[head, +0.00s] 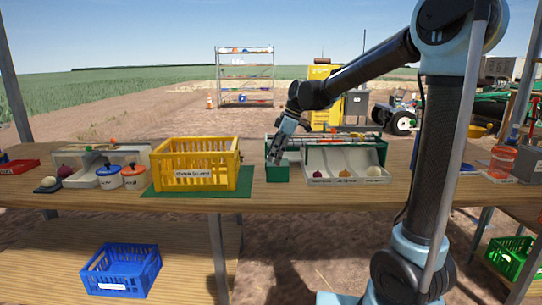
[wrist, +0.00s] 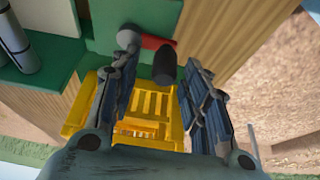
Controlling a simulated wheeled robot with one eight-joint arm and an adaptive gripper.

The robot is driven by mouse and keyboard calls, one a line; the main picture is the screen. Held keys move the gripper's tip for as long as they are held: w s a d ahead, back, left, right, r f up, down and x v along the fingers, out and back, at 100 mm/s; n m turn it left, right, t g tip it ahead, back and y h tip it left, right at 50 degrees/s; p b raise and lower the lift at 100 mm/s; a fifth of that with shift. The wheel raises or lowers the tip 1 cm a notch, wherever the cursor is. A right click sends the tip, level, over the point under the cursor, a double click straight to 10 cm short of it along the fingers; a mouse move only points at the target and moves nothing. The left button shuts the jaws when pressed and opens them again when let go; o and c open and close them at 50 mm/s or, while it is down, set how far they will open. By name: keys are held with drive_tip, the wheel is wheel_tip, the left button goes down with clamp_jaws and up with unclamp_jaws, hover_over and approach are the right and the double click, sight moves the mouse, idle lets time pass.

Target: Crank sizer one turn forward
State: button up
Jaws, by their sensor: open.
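The sizer (head: 325,140) is a green machine with long rollers, standing on the wooden table right of centre in the head view. In the wrist view its green end panel (wrist: 125,15) carries a red crank arm (wrist: 152,41) with a dark cylindrical handle (wrist: 164,68). My gripper (head: 276,158) is at the left end of the sizer, pointing down. In the wrist view my gripper (wrist: 160,58) is open, with a finger on each side of the handle. Gaps seem to show on both sides; contact cannot be told for certain. The crank is hidden behind my gripper in the head view.
A yellow crate (head: 196,184) on a green mat (head: 150,192) stands close left of my gripper. A white tray (head: 330,180) with several onions lies in front of the sizer. Two lidded pots (head: 109,179) stand left of the crate. A blue crate (head: 122,272) is on the lower shelf.

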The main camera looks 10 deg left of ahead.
drive_tip(key=shift+w, duration=0.1)
drive_tip(key=shift+r, duration=3.5)
drive_tip(key=s+d+f+m+t, duration=0.1)
drive_tip(key=s+d+m, duration=0.15)
drive_tip(key=d, duration=0.45)
drive_tip(key=s+d+f+m, duration=0.1)
drive_tip(key=d+f+m, duration=0.15)
drive_tip(key=d, duration=0.45)
drive_tip(key=s+d+f+m+t+h, duration=0.1)
drive_tip(key=s+d+f+m+h, duration=0.1)
drive_tip(key=s+d+f+m, duration=0.5)
drive_tip(key=s+d+f+m+t+h, duration=0.1)
drive_tip(key=s+d+f+m, duration=0.7)
drive_tip(key=d, duration=1)
drive_tip(key=s+f+h, duration=0.1)
drive_tip(key=s+f, duration=0.3)
drive_tip(key=shift+s+d+f, duration=0.25)
drive_tip(key=shift+s+d, duration=0.05)
drive_tip(key=shift+s, duration=0.1)
